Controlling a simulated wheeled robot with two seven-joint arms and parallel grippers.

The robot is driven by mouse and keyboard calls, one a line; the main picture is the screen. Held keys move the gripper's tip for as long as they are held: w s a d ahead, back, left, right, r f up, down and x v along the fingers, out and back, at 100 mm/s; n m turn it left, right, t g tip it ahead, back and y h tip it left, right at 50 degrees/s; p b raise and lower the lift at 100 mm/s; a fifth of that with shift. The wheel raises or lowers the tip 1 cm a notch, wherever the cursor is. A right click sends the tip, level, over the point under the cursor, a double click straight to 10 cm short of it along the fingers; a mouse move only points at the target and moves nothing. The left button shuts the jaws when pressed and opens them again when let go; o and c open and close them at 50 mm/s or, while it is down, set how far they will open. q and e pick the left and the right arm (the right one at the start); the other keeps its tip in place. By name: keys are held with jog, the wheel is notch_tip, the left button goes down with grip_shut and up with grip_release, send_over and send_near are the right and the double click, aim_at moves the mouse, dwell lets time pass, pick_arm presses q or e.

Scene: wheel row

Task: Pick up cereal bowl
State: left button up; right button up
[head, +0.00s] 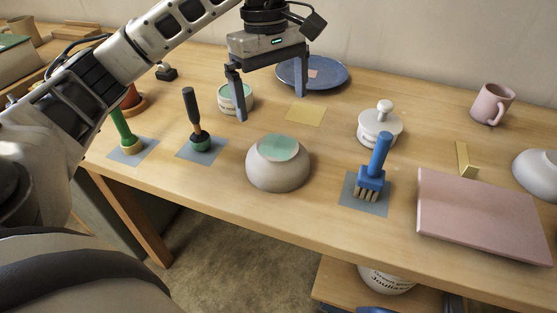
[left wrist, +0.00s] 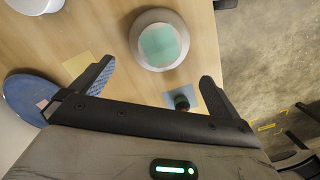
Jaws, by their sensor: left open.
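A beige-grey rounded bowl (head: 278,174) stands near the front edge of the table, left of centre. It looks upside down, with a teal patch on its narrower top. In the left wrist view the bowl (left wrist: 145,62) shows with its teal patch, just past and between the fingertips. My left gripper (head: 272,106) is open and empty, above the table and behind the bowl, apart from it. A second pale bowl (head: 538,175) is cut off at the right edge of the head view. I cannot tell for certain which is the cereal bowl. My right gripper is not in view.
Behind are a blue plate (head: 325,76), a small tin (head: 235,100) and a white lidded jar (head: 380,128). A pink slab (head: 480,220) lies front right.

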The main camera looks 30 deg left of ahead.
aim_at(277, 146)
pick_arm(q)
jog(key=f, duration=0.3)
jog(key=d+f, duration=0.1)
jog(key=f, duration=0.6)
jog(key=shift+s+d+f+b, duration=0.15)
jog(key=shift+s+b, duration=0.15)
jog(key=shift+b, duration=0.05)
jog(key=c, duration=1.3)
